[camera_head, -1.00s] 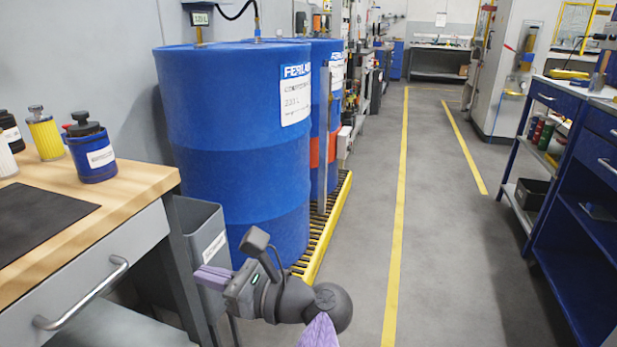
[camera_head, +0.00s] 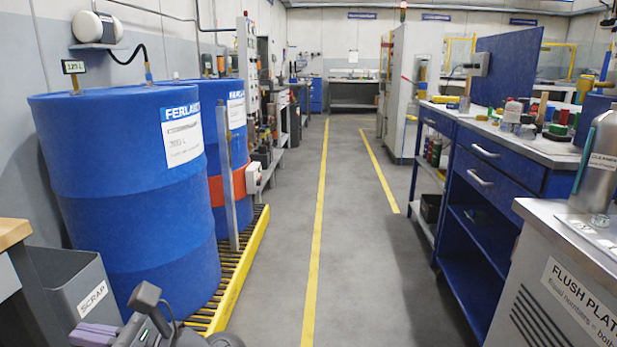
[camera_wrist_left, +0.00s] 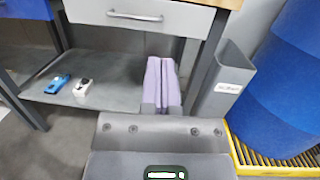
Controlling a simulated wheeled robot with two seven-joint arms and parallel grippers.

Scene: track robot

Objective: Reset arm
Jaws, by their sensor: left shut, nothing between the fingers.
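My left gripper (camera_head: 92,336) is at the bottom left of the head view, in front of the grey scrap bin and low beside the blue drum. Its purple fingers are together and empty. In the left wrist view my left gripper (camera_wrist_left: 161,84) points toward the lower shelf under the workbench drawer, with its fingers side by side and nothing between them. My right gripper is not in view.
Blue drums (camera_head: 130,180) stand on a yellow-edged grate (camera_head: 240,270) at left, behind the scrap bin (camera_head: 75,285). A flush plate cabinet (camera_head: 560,280) and blue workbench (camera_head: 475,205) line the right. The aisle floor (camera_head: 365,265) between is clear.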

